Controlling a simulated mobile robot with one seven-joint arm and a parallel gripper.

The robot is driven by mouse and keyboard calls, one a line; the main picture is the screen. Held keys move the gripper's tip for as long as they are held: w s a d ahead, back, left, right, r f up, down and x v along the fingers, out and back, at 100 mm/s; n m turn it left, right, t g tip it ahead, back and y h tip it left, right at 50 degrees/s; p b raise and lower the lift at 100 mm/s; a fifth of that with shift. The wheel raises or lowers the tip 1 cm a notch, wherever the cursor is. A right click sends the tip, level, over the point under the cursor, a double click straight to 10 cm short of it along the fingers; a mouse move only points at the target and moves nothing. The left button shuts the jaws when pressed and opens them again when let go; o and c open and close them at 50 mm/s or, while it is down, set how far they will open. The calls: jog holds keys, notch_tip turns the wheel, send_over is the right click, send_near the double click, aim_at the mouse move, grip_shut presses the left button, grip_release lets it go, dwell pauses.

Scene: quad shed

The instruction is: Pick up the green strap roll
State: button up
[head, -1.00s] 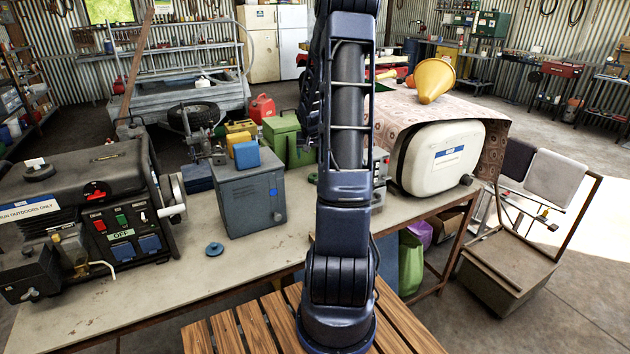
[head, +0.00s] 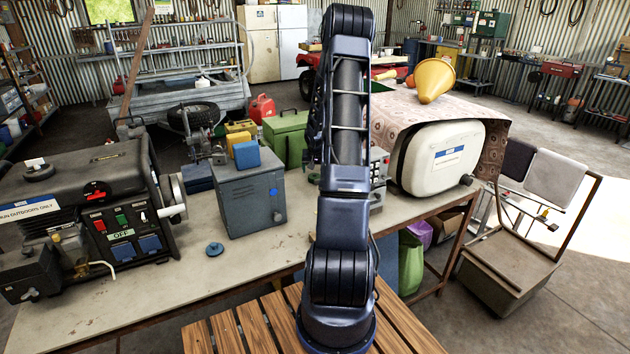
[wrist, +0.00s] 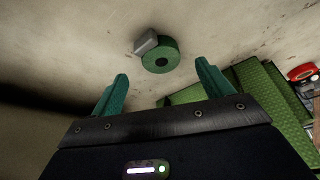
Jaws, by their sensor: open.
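The green strap roll (wrist: 161,56) lies on the pale bench top in the wrist view. It is a round green coil with a dark centre hole and a grey buckle-like block (wrist: 145,42) against its upper left side. My gripper (wrist: 160,84) is open, its two green fingers spread, with nothing between them. The roll lies beyond the fingertips, roughly centred between them and apart from them.
A green box (head: 287,139) shows close to my right finger in the wrist view (wrist: 255,95). A grey box (head: 248,195), a generator (head: 85,210) and a white tank (head: 440,158) stand on the bench (head: 190,275). A red round thing (wrist: 302,73) lies far right.

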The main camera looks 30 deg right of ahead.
aim_at(315, 176)
jog(key=shift+x, duration=2.6)
jog(key=shift+w+r, duration=0.1)
jog(key=shift+w, duration=0.05)
jog(key=c, duration=1.1)
